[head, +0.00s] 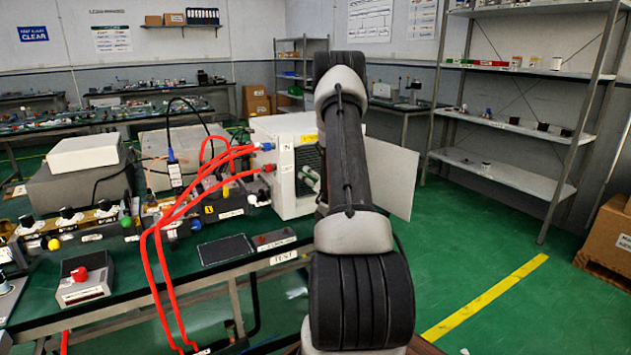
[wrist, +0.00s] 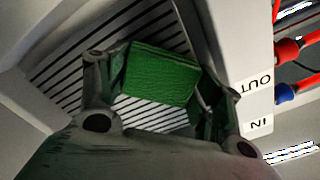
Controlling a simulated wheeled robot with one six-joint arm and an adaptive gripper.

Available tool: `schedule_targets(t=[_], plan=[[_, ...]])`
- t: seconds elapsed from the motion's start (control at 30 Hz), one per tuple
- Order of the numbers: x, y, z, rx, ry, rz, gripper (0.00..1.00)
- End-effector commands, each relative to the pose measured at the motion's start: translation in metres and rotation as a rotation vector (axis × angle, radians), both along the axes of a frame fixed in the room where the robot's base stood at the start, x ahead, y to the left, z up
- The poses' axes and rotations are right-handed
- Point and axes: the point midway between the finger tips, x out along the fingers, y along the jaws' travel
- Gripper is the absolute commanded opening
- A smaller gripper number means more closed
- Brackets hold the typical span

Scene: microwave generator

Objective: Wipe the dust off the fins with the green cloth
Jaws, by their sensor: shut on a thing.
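The green cloth (wrist: 160,75) is a folded pad between the two fingers of my gripper (wrist: 165,82) in the wrist view. The cloth lies over the middle of the fins (wrist: 85,60), a row of dark and pale slats in a light housing. Whether it touches them I cannot tell. Slats show around the cloth; dust is not clear to make out. In the head view the fins (head: 307,158) are a dark grille on the white cabinet (head: 285,200), with my gripper (head: 308,178) in front. My arm hides part of the cabinet there, and the cloth is not distinct.
Red hoses (head: 212,180) join the cabinet beside the fins, at ports labelled OUT and IN in the wrist view. An open panel (head: 395,180) stands right of the cabinet. A green-topped bench (head: 235,262) carries several devices.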

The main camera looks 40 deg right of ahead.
Motion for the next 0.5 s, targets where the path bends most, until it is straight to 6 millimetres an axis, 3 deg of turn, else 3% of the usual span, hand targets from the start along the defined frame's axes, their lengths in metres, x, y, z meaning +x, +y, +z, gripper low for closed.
schedule_targets(t=[0.5], plan=[[-0.008,-0.039,-0.001,0.000,0.001,-0.004,0.47]])
